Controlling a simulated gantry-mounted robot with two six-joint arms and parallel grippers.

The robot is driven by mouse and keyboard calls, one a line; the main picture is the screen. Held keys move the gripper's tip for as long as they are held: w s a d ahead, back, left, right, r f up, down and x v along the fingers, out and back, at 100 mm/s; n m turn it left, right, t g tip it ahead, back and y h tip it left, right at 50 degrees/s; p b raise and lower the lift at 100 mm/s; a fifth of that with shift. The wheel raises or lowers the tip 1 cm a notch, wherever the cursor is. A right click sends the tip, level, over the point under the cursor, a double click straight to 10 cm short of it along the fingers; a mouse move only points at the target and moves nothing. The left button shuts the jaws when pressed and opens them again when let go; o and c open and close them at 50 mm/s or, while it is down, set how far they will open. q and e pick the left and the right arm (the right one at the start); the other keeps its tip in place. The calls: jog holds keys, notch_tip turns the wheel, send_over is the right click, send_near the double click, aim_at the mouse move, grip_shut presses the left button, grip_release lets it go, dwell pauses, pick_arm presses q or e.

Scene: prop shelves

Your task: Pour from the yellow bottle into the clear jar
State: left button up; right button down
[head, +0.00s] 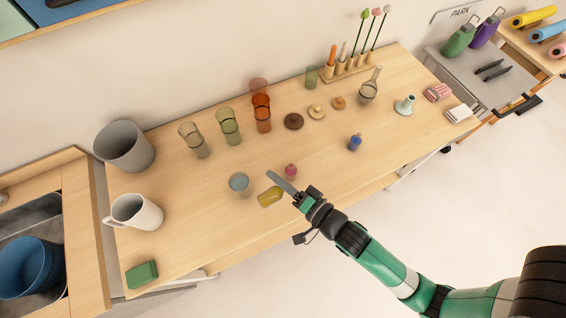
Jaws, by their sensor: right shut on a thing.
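The yellow bottle (270,197) is held by my right gripper (283,191) near the front middle of the wooden table. The bottle is tipped well over, nearly on its side, just right of and in front of the clear jar. The clear jar (239,184) stands upright on the table with bluish-grey glass. A small gap shows between bottle and jar. I cannot tell whether anything flows between them. The gripper partly hides the bottle's right end. My left gripper is not in view.
A pink bottle (291,171) stands just behind my right gripper, and a blue bottle (355,142) farther right. Tinted glasses (229,129) stand behind the jar. A white pitcher (138,212) and green block (142,274) are at left. The table between jar and pitcher is clear.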

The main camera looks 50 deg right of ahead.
jog(key=w+a+f+b, duration=0.1)
jog(key=w+a+b, duration=0.6)
jog(key=w+b, duration=0.3)
jog(key=w, duration=0.3)
jog(key=shift+w+a+f, duration=0.15)
jog(key=shift+w+f, duration=0.05)
jog(key=shift+f, duration=0.05)
dwell(1.2)
dwell(1.2)
jog(key=shift+f+m+b, duration=0.1)
jog(key=shift+m+b, duration=0.3)
jog(key=shift+b, duration=0.2)
jog(key=shift+f, duration=0.1)
dwell(0.7)
jog(key=shift+t+b, duration=0.3)
jog(key=shift+b, duration=0.2)
dwell(0.8)
